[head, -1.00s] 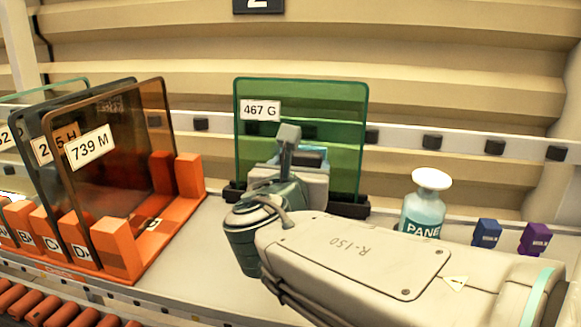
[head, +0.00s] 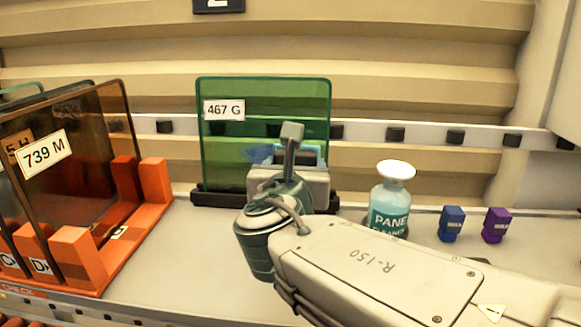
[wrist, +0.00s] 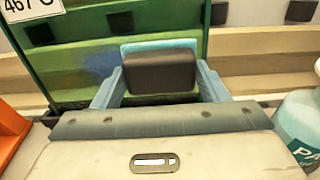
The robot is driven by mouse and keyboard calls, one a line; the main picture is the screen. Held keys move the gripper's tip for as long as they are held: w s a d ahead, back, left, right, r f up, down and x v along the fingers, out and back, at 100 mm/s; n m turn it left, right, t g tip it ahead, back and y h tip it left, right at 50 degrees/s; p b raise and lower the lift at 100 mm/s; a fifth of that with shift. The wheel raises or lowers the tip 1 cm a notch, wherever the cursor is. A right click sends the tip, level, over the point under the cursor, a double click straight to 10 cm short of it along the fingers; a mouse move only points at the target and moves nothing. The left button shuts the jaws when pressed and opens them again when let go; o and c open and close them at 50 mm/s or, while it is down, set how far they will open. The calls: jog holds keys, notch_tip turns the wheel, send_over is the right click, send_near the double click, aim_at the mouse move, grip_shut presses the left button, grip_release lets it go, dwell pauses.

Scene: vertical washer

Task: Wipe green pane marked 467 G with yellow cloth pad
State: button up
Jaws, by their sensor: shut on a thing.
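The green pane marked 467 G (head: 225,150) stands upright in a dark holder (head: 215,198) on the bench. A bluish smudge (head: 258,152) shows on it left of my gripper, and also in the wrist view (wrist: 98,66). My gripper (wrist: 160,84) is shut on a pad with a dark block-shaped back (wrist: 162,73). The pad's visible edge (wrist: 160,44) looks light blue, not yellow. The pad is at the lower right part of the pane, against it or very close; the contact face is hidden. In the head view my wrist hides most of the pad.
An orange rack (head: 120,235) with upright panes, one brown and marked 739 M (head: 85,170), stands on the left. A pane cleaner bottle (head: 388,205) stands close right of my gripper. Blue (head: 451,224) and purple (head: 497,225) blocks sit farther right. A ribbed wall is behind.

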jog(key=shift+w+a, duration=0.15)
jog(key=shift+a, duration=1.65)
jog(key=shift+w+a, duration=0.15)
jog(key=shift+a, duration=1.6)
jog(key=shift+w+a, duration=0.15)
jog(key=shift+a, duration=1.65)
jog(key=shift+s, duration=0.1)
jog(key=shift+s+a+r+p, duration=0.1)
jog(key=shift+s+r+p, duration=0.1)
jog(key=shift+s, duration=0.75)
jog(key=shift+s+r+p, duration=0.1)
jog(key=shift+s+p, duration=0.05)
jog(key=shift+s, duration=0.85)
jog(key=shift+s+a+r+p, duration=0.1)
jog(key=shift+s+p, duration=0.1)
jog(key=shift+s, duration=0.75)
jog(key=s, duration=0.3)
jog(key=shift+a+r+p, duration=0.1)
jog(key=shift+r+p, duration=0.1)
jog(key=shift+p, duration=0.1)
jog(key=shift+w, duration=0.15)
jog(key=w+f+b, duration=0.1)
jog(key=w, duration=0.5)
jog(key=shift+w+d, duration=0.3)
jog(key=shift+w, duration=0.05)
